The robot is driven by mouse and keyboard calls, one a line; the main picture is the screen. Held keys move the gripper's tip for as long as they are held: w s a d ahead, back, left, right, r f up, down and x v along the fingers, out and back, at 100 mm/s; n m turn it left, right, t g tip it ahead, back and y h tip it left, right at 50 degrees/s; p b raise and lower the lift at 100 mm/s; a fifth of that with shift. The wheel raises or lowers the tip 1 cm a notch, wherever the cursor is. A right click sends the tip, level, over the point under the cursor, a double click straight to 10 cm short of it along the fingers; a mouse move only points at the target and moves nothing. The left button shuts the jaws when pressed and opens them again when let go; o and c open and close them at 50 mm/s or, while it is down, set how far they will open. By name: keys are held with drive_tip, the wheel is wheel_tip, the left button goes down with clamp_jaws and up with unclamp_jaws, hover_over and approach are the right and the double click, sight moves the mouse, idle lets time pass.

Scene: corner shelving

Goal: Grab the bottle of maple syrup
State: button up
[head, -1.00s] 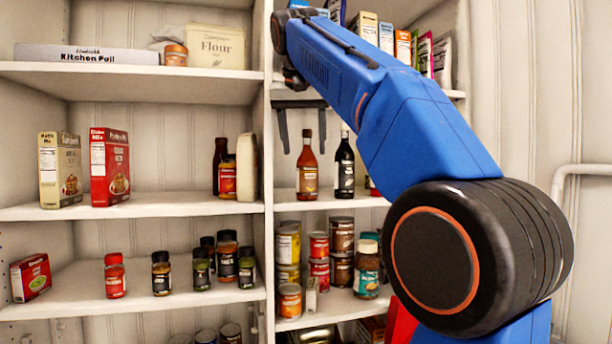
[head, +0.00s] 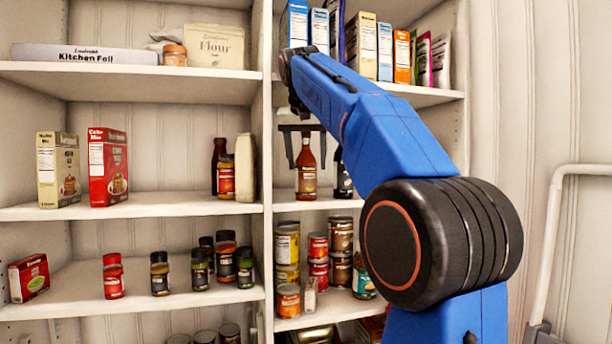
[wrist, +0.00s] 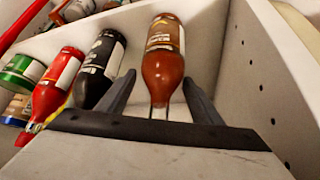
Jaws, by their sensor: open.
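A red-brown bottle with a dark cap (head: 306,178) stands upright on the middle shelf of the right-hand unit. No label is readable, so I cannot confirm which bottle is the maple syrup. My gripper (head: 306,163) is open and empty, with a finger on either side of this bottle in the picture. In the wrist view the bottle (wrist: 163,65), with a tan label, shows between the open fingers (wrist: 160,80), its neck toward the palm. I see no contact. A dark bottle (head: 343,180) stands just right of it, partly hidden by my arm; it shows in the wrist view (wrist: 100,68).
A red bottle (wrist: 55,85) and cans (wrist: 22,72) stand farther along in the wrist view. A shelf with several boxes (head: 368,45) is above my gripper. The vertical divider (head: 266,200) is close on the left. Cans (head: 288,245) fill the shelf below.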

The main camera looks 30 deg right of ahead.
drive_tip(key=c, duration=1.4)
drive_tip(key=shift+c, duration=0.2)
drive_tip(key=shift+r, duration=0.1)
